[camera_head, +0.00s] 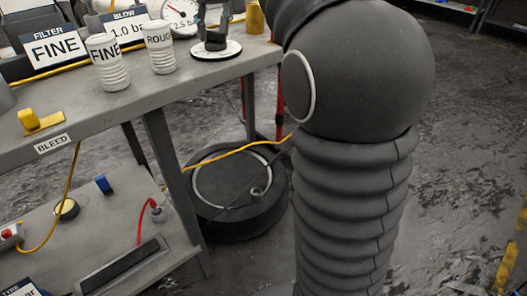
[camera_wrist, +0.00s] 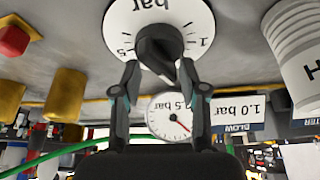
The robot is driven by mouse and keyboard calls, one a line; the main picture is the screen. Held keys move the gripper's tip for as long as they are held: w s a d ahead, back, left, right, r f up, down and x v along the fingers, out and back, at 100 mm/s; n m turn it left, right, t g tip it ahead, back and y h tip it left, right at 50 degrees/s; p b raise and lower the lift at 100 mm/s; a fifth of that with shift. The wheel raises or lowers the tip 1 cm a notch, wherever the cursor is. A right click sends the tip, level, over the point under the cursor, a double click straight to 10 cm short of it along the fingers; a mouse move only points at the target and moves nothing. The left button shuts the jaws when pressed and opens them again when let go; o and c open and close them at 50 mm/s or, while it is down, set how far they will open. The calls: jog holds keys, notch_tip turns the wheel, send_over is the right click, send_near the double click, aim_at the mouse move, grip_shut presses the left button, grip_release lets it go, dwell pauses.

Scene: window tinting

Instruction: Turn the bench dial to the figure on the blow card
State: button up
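The bench dial is a white disc (camera_head: 232,50) with a dark knob (camera_wrist: 160,44). The disc shows "bar" and partly hidden figures in the wrist view, which is upside down. My gripper (camera_wrist: 158,68) is at the dial, its two fingers apart on either side of the knob; firm contact cannot be told. In the head view my gripper (camera_head: 214,22) stands over the disc. The blow card (camera_wrist: 236,110) reads "1.0 bar"; in the head view the blow card (camera_head: 128,30) is partly covered by a cup. The knob's exact setting is unclear.
A round gauge (camera_head: 181,17) with a red needle, marked 2.5 bar, stands behind the dial. A cup marked FINE (camera_head: 108,64) and a cup marked ROUGH (camera_head: 160,50) stand left of it. A filter card (camera_head: 55,48) and yellow bleed lever (camera_head: 40,122) are farther left.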

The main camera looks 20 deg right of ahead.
jog(key=shift+m+h, duration=0.5)
jog(key=shift+m, duration=0.7)
jog(key=v, duration=1.3)
jog(key=s+f, duration=1.1)
jog(key=f, duration=0.3)
jog(key=s+f+t, duration=0.1)
jog(key=s+f, duration=1.1)
jog(key=f, duration=0.2)
jog(key=shift+s+f, duration=0.15)
jog(key=shift+f, duration=0.1)
jog(key=shift+d, duration=0.1)
